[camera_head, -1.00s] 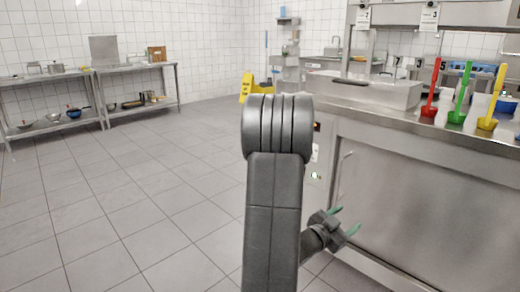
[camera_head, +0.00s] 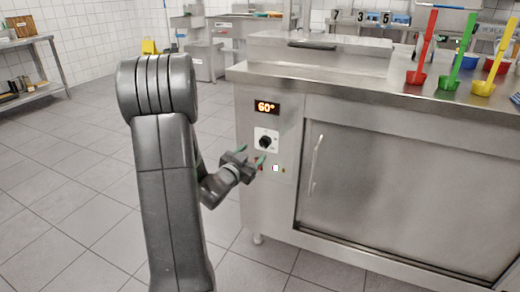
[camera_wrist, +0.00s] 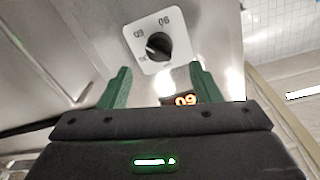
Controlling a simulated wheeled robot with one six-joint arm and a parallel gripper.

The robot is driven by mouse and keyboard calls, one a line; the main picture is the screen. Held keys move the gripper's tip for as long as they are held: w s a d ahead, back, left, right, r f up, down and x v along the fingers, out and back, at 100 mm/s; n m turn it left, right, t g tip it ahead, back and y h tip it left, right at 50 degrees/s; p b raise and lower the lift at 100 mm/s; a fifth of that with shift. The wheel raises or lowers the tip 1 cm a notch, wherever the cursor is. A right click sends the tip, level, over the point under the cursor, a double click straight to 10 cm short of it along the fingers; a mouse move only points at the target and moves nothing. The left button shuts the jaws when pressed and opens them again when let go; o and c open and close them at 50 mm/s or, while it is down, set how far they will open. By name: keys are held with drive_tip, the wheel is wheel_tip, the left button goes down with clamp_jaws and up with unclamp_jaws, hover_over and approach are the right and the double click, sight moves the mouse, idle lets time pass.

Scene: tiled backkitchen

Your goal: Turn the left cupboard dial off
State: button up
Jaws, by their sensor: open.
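The cupboard dial (camera_head: 265,141) is a black round knob on a white square plate, on the steel cupboard's front panel left of its door. Above it an orange display (camera_head: 266,108) reads 60°. In the wrist view the dial (camera_wrist: 158,46) lies ahead, between and beyond the fingertips, its plate marked with numbers; a small white mark shows on the knob's left side. My gripper (camera_head: 253,157) is open and empty, just below and left of the dial in the head view. In the wrist view its green fingers (camera_wrist: 160,70) stand apart, with no visible contact with the knob.
Below the dial are a small white switch (camera_head: 276,168) and small lights. The cupboard door (camera_head: 400,190) has a vertical handle (camera_head: 316,165). Red, green and yellow utensils stand on the counter (camera_head: 370,85). Tiled floor (camera_head: 70,190) is clear at left.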

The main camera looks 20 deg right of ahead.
sight(262, 145)
drive_tip(key=b+x, duration=0.1)
drive_tip(key=x, duration=0.5)
drive_tip(key=shift+d, duration=0.15)
drive_tip(key=shift+c, duration=0.3)
drive_tip(key=c, duration=0.9)
